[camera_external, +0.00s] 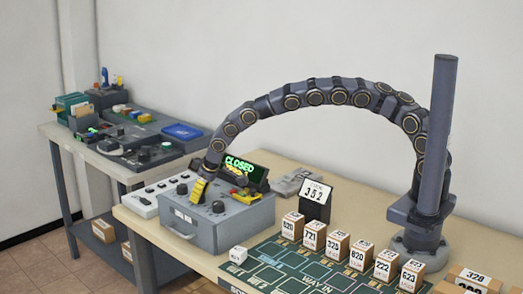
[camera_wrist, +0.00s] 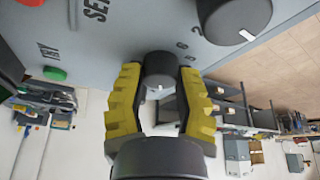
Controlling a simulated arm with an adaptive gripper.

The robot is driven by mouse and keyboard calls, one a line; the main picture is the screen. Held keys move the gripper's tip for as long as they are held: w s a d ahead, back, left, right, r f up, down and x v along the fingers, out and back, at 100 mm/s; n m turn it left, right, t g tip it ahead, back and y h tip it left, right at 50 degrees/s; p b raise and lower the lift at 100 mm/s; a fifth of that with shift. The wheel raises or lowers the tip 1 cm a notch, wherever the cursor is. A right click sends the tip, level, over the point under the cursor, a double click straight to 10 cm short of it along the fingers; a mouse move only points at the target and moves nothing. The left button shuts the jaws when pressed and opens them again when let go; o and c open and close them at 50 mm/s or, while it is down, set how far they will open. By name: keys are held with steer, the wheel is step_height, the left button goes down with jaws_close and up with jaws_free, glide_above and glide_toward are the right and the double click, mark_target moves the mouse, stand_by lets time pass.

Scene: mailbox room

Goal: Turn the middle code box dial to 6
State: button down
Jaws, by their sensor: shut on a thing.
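The grey code box (camera_external: 190,228) stands at the left end of the near table, with a green-lit CLOSED display (camera_external: 239,165) behind its top. Dark dials show on its top, one at the left (camera_external: 182,189) and one nearer the front (camera_external: 218,207). My gripper (camera_wrist: 160,95) has its yellow fingers on both sides of a dark round dial (camera_wrist: 159,68) and is shut on it. A white mark shows on this dial's edge. Printed numbers, partly hidden, lie beside it. In the external view my yellow finger (camera_external: 198,190) hides the held dial.
A larger dark knob (camera_wrist: 236,18) is close beside the held dial in the wrist view. A white switch panel (camera_external: 150,198) adjoins the box. A second table with equipment is behind left.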

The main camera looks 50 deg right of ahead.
steer(key=n, duration=0.2)
steer(key=n+g+y, duration=0.1)
steer(key=n, duration=0.1)
steer(key=shift+w+n+y, duration=0.1)
steer(key=shift+n+y, duration=0.2)
steer(key=n, duration=0.2)
steer(key=n+g, duration=0.1)
steer(key=n, duration=0.1)
steer(key=shift+n+g+y, duration=0.3)
steer(key=shift+y, duration=0.1)
steer(key=n+g, duration=0.1)
steer(key=n, duration=0.3)
steer(key=shift+a+f+n+g, duration=0.1)
steer(key=shift+n+g, duration=0.2)
steer(key=shift+g, duration=0.1)
steer(key=shift+n+g, duration=0.6)
steer(key=shift+n, duration=0.9)
steer(key=shift+d+n, duration=0.2)
steer(key=shift+n, duration=0.2)
steer(key=c, duration=0.6)
jaws_free()
